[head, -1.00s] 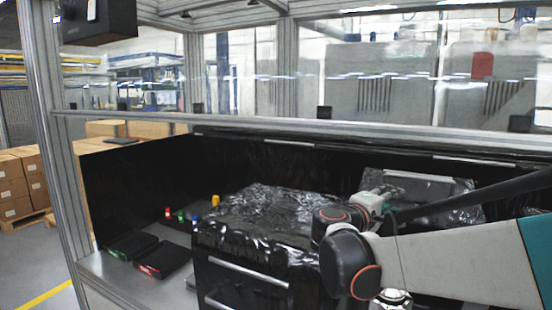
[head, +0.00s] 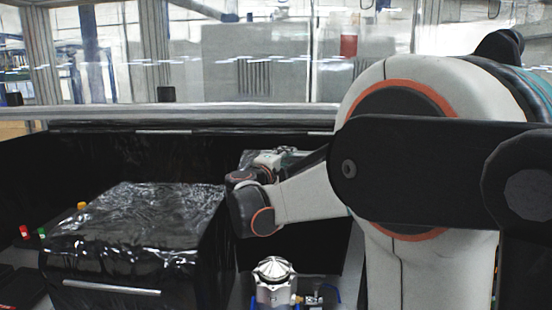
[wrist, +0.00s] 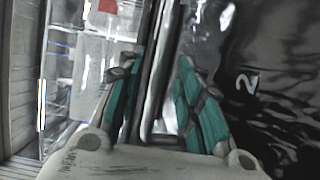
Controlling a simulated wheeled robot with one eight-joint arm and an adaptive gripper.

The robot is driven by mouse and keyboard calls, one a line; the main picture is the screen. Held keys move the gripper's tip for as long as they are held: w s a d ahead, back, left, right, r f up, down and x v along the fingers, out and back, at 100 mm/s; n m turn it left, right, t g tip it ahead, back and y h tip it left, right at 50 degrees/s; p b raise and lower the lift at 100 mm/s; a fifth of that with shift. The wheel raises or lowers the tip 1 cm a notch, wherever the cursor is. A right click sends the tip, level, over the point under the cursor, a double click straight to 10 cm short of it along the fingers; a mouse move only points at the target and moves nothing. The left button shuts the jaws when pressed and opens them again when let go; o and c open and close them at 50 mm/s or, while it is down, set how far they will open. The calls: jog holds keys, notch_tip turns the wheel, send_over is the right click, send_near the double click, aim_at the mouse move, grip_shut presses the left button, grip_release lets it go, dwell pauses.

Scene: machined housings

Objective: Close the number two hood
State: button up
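A black hood with a pale "2" (wrist: 247,83) fills the right of the wrist view. In the head view, a raised hood (head: 291,157) shows at the back, partly hidden by my arm. My gripper (head: 272,157) is at this hood's upper edge, small and partly covered by my wrist. In the wrist view its teal fingers (wrist: 160,85) stand apart. A long metal bar (wrist: 156,75), which looks like the hood's handle, runs between them. I see no clear contact with the bar. A shiny metal housing (head: 274,278) stands below, in front of the dark opening.
Another black hood (head: 135,235) with a bar handle (head: 112,287) is down at the left. Small coloured pieces (head: 24,232) stand beyond it. A metal rail (head: 200,112) crosses behind. My arm fills the right side.

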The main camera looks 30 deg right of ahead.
jog(key=shift+x, duration=2)
jog(key=shift+c, duration=0.3)
grip_shut()
